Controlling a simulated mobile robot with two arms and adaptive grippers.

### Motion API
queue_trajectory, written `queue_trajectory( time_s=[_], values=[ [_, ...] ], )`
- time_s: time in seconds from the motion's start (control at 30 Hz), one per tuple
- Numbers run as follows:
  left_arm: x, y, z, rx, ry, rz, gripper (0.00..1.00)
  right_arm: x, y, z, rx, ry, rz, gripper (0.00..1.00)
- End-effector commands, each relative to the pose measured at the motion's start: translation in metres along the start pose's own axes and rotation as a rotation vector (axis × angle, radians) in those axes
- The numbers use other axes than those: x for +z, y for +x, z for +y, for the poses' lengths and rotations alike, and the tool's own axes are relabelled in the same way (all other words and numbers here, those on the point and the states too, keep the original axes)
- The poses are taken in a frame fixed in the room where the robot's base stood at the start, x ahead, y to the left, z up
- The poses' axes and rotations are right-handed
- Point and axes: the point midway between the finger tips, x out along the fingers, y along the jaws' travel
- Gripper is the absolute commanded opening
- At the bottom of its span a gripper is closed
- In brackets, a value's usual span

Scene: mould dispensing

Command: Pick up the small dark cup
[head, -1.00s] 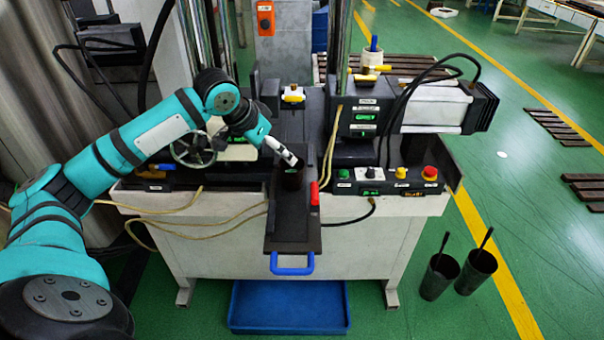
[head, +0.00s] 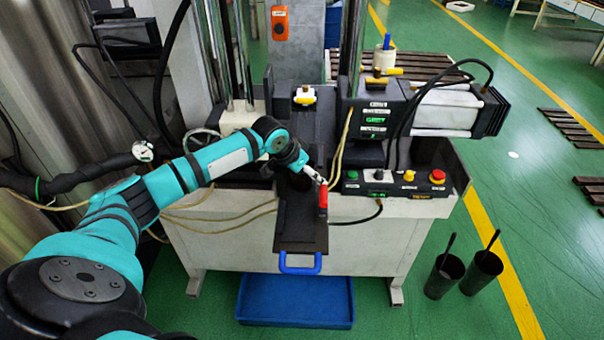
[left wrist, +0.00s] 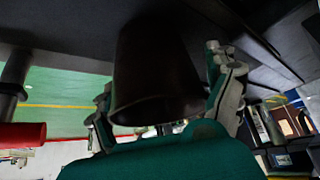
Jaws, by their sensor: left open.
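The small dark cup (left wrist: 155,70) fills the middle of the left wrist view, its rim toward the lower part of that picture. My left gripper (left wrist: 161,80) is open, with one finger on each side of the cup. I cannot tell whether either finger touches it. In the head view my left gripper (head: 318,178) is over the dark shelf (head: 300,232) at the front of the machine, and my arm hides the cup there. My right gripper is not in view.
A red handle (head: 323,196) stands close beside my left gripper. A button panel (head: 395,184) is to its right. A blue handle (head: 300,267) juts from the shelf front, above a blue bin (head: 295,302). Two dark containers (head: 445,275) with sticks stand on the floor at right.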

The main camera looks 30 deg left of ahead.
Motion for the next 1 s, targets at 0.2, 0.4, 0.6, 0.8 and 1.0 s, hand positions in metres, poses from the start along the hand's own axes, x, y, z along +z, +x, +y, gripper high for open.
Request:
queue_trajectory(
  time_s=[0.2, 0.4, 0.6, 0.8, 1.0],
  values=[
    [0.0000, 0.0011, -0.0002, -0.001, 0.000, 0.001, 0.88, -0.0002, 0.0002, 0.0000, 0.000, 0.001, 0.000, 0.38],
    [-0.0001, 0.0009, -0.0002, 0.000, 0.000, 0.001, 0.62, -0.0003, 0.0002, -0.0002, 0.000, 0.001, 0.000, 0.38],
    [-0.0001, 0.0008, -0.0001, 0.000, 0.000, 0.001, 0.36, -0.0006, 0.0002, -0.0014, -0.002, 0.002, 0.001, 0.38],
    [-0.0001, 0.0008, 0.0000, 0.000, 0.000, 0.001, 0.27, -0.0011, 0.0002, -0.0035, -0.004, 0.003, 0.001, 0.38],
    [-0.0001, 0.0007, 0.0000, 0.000, 0.000, 0.001, 0.26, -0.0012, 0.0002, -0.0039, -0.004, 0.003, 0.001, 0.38]
  ],
)
